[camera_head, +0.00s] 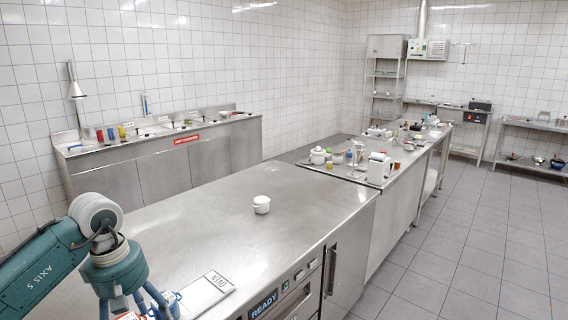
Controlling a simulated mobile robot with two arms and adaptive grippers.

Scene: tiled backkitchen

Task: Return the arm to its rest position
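My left arm, teal with pale grey joint rings, comes in from the lower left over the steel counter (205,225). My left gripper (140,311) points down at the bottom edge, and only its upper blue parts show. Its fingertips are cut off by the frame, so I cannot tell whether it is open or shut. A blue and white object (166,303) shows right beside it, partly hidden; I cannot tell whether they touch. My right arm and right gripper are not in view.
A white card or board (206,294) lies near the front edge. A second worktop (345,174) holds crowded small items. A sink bench (165,141) lines the left wall. The tiled floor (470,250) at right is clear.

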